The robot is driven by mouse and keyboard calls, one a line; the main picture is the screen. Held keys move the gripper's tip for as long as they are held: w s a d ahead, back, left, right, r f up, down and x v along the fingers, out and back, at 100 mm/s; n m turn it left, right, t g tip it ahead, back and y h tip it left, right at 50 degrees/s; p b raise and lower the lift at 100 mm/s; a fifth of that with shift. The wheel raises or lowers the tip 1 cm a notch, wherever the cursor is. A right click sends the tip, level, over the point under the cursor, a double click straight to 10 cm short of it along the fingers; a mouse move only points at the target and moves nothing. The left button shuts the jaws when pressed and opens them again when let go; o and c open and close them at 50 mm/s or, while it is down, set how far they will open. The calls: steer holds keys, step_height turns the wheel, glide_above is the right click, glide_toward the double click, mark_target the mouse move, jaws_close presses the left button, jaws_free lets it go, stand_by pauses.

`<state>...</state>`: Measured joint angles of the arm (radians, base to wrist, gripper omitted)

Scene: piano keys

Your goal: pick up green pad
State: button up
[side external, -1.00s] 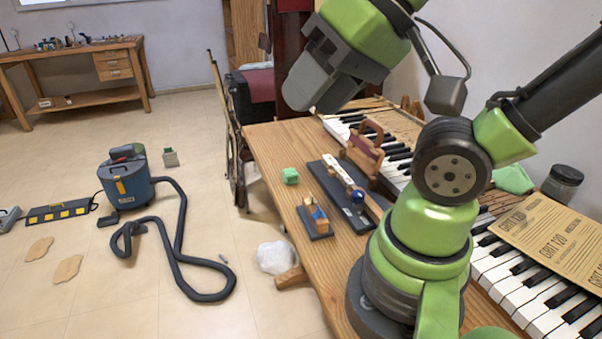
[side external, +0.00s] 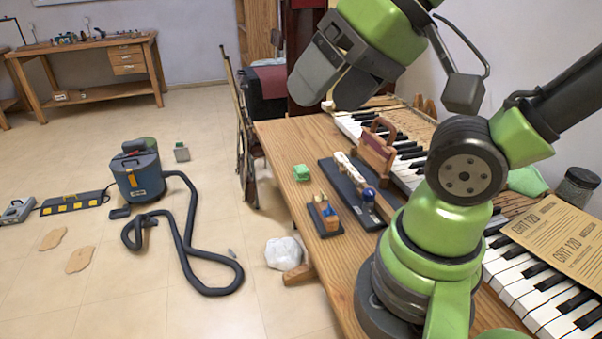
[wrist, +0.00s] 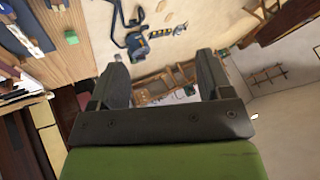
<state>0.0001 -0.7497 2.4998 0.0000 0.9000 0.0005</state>
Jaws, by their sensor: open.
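A block with a wooden tool (side external: 325,215) and a dark board (side external: 352,192) lie close to the pad. A wooden-handled holder (side external: 376,150) stands beside the piano keys (side external: 410,160). A vacuum cleaner (side external: 137,175) stands on the floor.

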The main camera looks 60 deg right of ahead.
steer(key=w+d+f+m+g+h, duration=0.1)
steer(key=w+d+f+m+g, duration=0.15)
steer(key=w+d+m, duration=0.5)
steer(key=w+d+f+m+g+h, duration=0.1)
steer(key=w+d+f+m+g, duration=0.15)
steer(key=w+d+m, duration=0.5)
steer(key=w+d+f+m, duration=0.1)
steer(key=d+f+m, duration=0.1)
steer(key=d+f, duration=0.2)
steer(key=w+d+f+m+g, duration=0.1)
steer(key=d+f+m, duration=0.2)
steer(key=f, duration=0.3)
steer(key=w+d+f+m+g, duration=0.1)
steer(key=d+f+m, duration=0.1)
steer(key=d+f, duration=0.2)
steer(key=shift+d+f, duration=0.2)
steer(key=shift+f, duration=0.3)
steer(key=shift+d+f, duration=0.2)
steer(key=shift+f, duration=0.25)
glide_above(301, 168)
steer(key=shift+m, duration=0.3)
steer(key=f, duration=0.4)
steer(key=shift+w+f, duration=0.2)
steer(key=shift+f, duration=0.05)
steer(key=f, duration=0.5)
steer(key=shift+s+f, duration=0.2)
steer(key=shift+f, duration=0.15)
steer(key=shift+c, duration=0.2)
